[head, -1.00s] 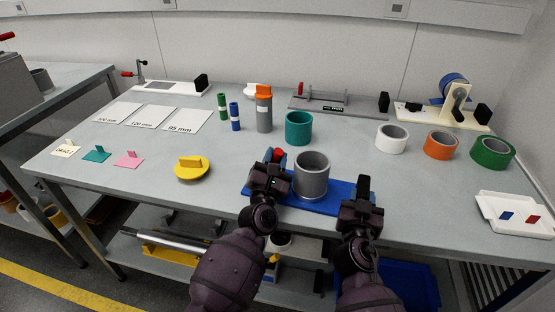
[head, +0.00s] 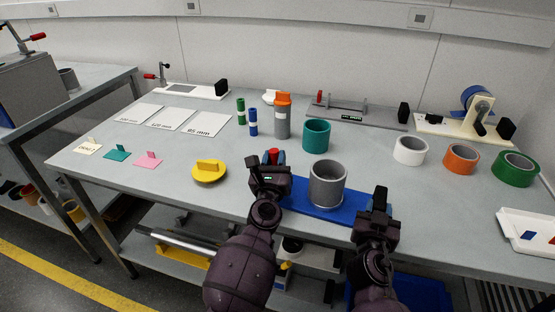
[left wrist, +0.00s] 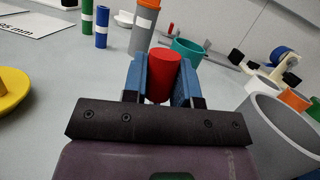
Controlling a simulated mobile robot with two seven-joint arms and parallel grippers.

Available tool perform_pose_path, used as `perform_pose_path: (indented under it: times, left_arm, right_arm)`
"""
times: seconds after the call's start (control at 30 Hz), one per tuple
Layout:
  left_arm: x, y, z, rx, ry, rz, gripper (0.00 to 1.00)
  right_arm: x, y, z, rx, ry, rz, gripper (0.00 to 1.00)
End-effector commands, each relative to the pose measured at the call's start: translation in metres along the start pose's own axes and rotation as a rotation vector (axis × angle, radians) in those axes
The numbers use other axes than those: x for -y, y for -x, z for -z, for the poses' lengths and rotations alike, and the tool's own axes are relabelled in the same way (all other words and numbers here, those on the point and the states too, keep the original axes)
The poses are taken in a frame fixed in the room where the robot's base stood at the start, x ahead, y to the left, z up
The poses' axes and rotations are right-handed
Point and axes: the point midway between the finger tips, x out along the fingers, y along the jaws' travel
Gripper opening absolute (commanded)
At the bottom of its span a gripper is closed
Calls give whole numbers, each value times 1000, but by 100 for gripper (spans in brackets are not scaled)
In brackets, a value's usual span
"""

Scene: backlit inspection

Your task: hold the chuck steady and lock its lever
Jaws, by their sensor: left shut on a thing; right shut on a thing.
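The chuck is a grey upright hollow cylinder (head: 328,186) on a blue base plate (head: 312,203) near the table's front edge. My left gripper (head: 273,158) is at the plate's left end, shut on the red lever knob (left wrist: 164,77). In the left wrist view the blue fingers (left wrist: 163,85) flank the knob, and the grey cylinder (left wrist: 275,130) stands to the right, apart from them. The lever's shaft is hidden. My right gripper (head: 380,198) is shut at the plate's right end. Its grip point is mostly hidden, but it appears to hold the plate.
A yellow disc (head: 209,173) lies to the left and a teal ring (head: 316,136) stands behind the chuck. An orange-capped grey bottle (head: 282,117) is further back. White (head: 410,151), orange (head: 461,158) and green (head: 515,169) rolls stand right.

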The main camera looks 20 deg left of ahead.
Motion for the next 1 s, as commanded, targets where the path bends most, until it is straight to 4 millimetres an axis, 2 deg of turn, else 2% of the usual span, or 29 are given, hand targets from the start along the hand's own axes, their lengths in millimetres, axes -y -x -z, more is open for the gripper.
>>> perform_pose_path:
  times: [0.03,0.4,0.43,0.5,0.8,1.0]
  left_arm:
    - [-1,1,2,-2,5,-2,0]
    - [-1,1,2,-3,7,-2,0]
    - [-1,1,2,-3,7,-2,31]
    - [-1,1,2,-3,7,-2,38]
    - [-1,3,3,-4,6,-2,38]
    - [-1,21,3,-5,6,-2,38]
  right_arm:
    - [-2,1,-8,14,2,-3,3]
    - [-2,1,-8,14,2,-3,3]
    - [-2,1,-8,14,2,-3,3]
    - [-2,1,-8,14,3,-3,3]
    - [-2,1,-8,14,2,-3,3]
    - [-2,1,-8,14,2,-3,3]
